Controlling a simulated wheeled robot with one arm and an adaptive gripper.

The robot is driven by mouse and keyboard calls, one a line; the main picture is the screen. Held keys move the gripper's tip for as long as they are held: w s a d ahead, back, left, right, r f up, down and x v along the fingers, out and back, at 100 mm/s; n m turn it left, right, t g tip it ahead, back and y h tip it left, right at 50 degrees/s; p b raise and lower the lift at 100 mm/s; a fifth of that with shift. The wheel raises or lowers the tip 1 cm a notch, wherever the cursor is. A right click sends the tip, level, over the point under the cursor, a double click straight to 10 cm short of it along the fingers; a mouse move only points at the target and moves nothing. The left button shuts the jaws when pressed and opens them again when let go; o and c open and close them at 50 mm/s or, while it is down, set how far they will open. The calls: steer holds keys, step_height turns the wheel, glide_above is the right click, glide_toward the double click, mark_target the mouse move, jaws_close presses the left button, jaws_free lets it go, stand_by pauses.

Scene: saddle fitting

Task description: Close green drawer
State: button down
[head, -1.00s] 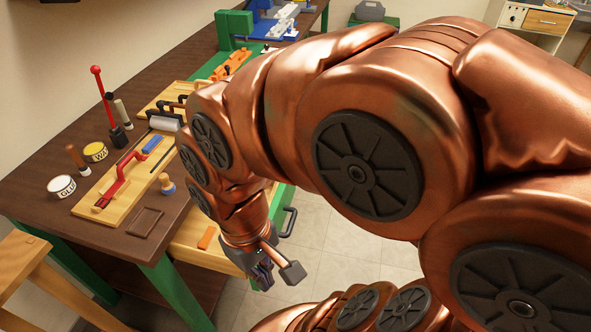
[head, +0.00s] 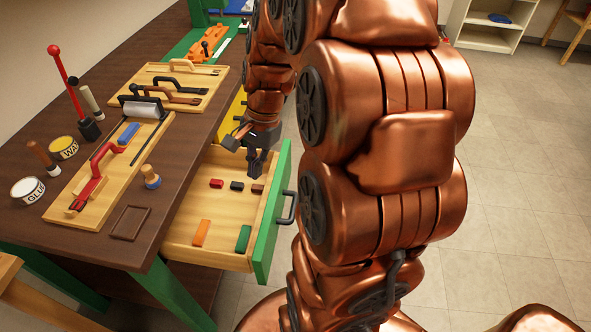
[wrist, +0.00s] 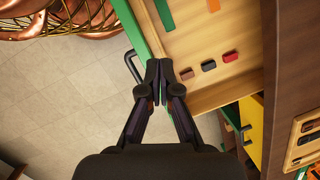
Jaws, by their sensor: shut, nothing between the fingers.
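The green drawer (head: 264,231) stands pulled out from under the workbench, its green front facing right and its wooden inside in view. A dark bar handle (head: 287,207) is on the outer face of its front. The drawer front also shows in the wrist view (wrist: 144,37), with the handle (wrist: 132,67) on its outer side. My gripper (head: 256,170) is shut and empty, pointing down near the far end of the drawer front. In the wrist view my fingertips (wrist: 159,68) overlap the drawer's front edge; I cannot tell whether they touch it.
Several small coloured blocks (head: 243,238) lie in the drawer. A yellow drawer (head: 236,112) is just beyond it. The brown workbench top (head: 190,130) holds tool boards, a glue tin (head: 27,190) and a wax tin (head: 64,148). Open tiled floor (head: 500,220) lies to the right.

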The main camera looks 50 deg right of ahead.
steer(key=d+f+m+t+b, duration=0.1)
steer(key=d+f+m, duration=0.35)
steer(key=d, duration=0.35)
steer(key=w+d+f+m+t+b, duration=0.1)
steer(key=d+f+m+b, duration=0.15)
steer(key=d+m, duration=0.45)
steer(key=d+f+m+t+b, duration=0.1)
steer(key=d+f+m, duration=0.3)
steer(key=d, duration=0.6)
steer(key=w+a+f+n+p, duration=0.1)
steer(key=w+a+f, duration=0.3)
steer(key=f, duration=0.6)
steer(key=shift+w+a+p, duration=0.2)
steer(key=shift+w+p, duration=0.45)
steer(key=shift+w, duration=0.55)
steer(key=shift+w+r+n, duration=0.1)
steer(key=shift+n, duration=0.15)
